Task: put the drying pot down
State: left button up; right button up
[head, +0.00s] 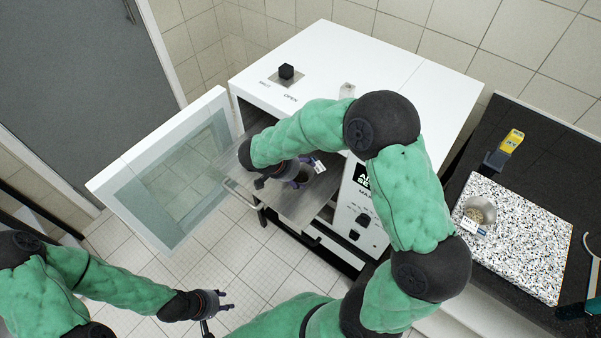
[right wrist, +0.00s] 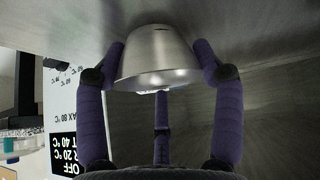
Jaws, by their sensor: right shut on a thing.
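The drying pot, a small silvery metal vessel, shows between my fingers in the right wrist view (right wrist: 157,58). My right gripper (head: 296,176) is shut on it inside the open front of the white drying oven (head: 330,55). The pot is largely hidden by the gripper in the head view; a white label shows beside the fingers. A grey metal shelf (head: 312,207) extends out of the oven below the gripper. I cannot tell whether the pot touches it. My left gripper (head: 227,300) is open and empty, low over the tiled floor.
The oven's glass door (head: 175,180) stands open to the left. On the right, a dark bench (head: 545,160) carries a speckled slab (head: 525,245) with a labelled bowl of grains (head: 480,210), and a yellow-topped device (head: 508,145). The oven controls (head: 362,220) lie close to my right arm.

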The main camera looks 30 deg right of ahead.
jog(key=shift+w+d+f, duration=0.1)
jog(key=shift+d+f, duration=0.1)
jog(key=shift+f, duration=0.1)
jog(key=o, duration=1.3)
jog(key=shift+r, duration=0.2)
jog(key=p+v, duration=0.2)
jog(key=v, duration=1)
jog(key=shift+p, duration=0.4)
